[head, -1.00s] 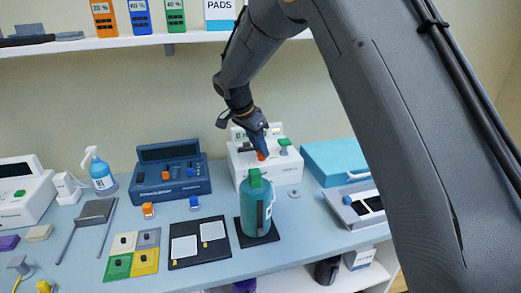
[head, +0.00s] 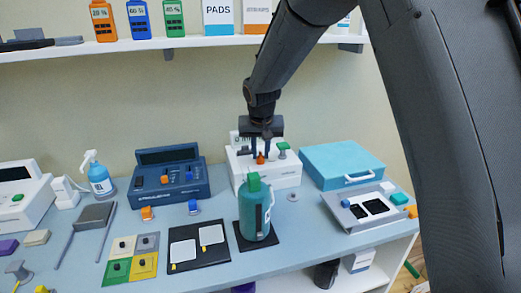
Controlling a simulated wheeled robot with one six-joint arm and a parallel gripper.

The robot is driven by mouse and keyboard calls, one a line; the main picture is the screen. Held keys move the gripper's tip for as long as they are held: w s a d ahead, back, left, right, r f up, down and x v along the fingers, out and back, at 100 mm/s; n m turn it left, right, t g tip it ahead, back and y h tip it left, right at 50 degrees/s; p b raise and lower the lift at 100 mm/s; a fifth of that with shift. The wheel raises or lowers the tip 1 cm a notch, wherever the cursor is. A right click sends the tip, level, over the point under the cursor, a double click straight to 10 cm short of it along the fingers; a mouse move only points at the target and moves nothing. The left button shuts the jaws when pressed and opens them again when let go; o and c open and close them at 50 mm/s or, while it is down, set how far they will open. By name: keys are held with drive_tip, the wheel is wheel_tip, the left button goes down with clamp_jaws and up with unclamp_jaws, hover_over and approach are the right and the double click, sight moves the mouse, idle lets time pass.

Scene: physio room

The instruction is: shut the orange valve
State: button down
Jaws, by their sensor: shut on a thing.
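The orange valve (head: 260,158) is a small handle on the top of a white box-shaped unit (head: 285,176) at the back of the table. My gripper (head: 260,154) points straight down over the unit, with one finger on each side of the orange valve, and is shut on it. The fingertips partly cover the handle, so its exact angle is hard to tell. A green valve (head: 283,150) stands on the same unit, just right of my gripper.
A teal bottle with a green top (head: 254,212) stands in front of the unit on a dark mat. A blue device (head: 168,180) is to the left, a teal case (head: 342,163) to the right. A shelf (head: 190,43) runs above.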

drive_tip(key=shift+d+n+y+p, duration=0.1)
drive_tip(key=shift+n+y+p, duration=0.4)
drive_tip(key=shift+n, duration=1)
drive_tip(key=c, duration=1.9)
unclamp_jaws()
drive_tip(key=shift+o, duration=0.2)
drive_tip(key=shift+r, duration=0.1)
drive_tip(key=b+v, duration=0.2)
drive_tip(key=v, duration=0.5)
drive_tip(key=shift+r, duration=0.35)
drive_tip(key=shift+s+d, duration=0.1)
drive_tip(key=s+d+f+m+g, duration=0.1)
drive_tip(key=s+d+f, duration=0.3)
drive_tip(key=s, duration=0.6)
drive_tip(key=s+d+f+m+g, duration=0.1)
drive_tip(key=s+d+f, duration=0.2)
drive_tip(key=s+d, duration=0.5)
drive_tip(key=s+d+f+m+g+h, duration=0.1)
drive_tip(key=s+d+f, duration=0.3)
drive_tip(key=s, duration=0.7)
drive_tip(key=d, duration=0.2)
drive_tip(key=shift+s+d+f, duration=0.3)
drive_tip(key=shift+s+d, duration=0.05)
drive_tip(key=shift+d, duration=0.05)
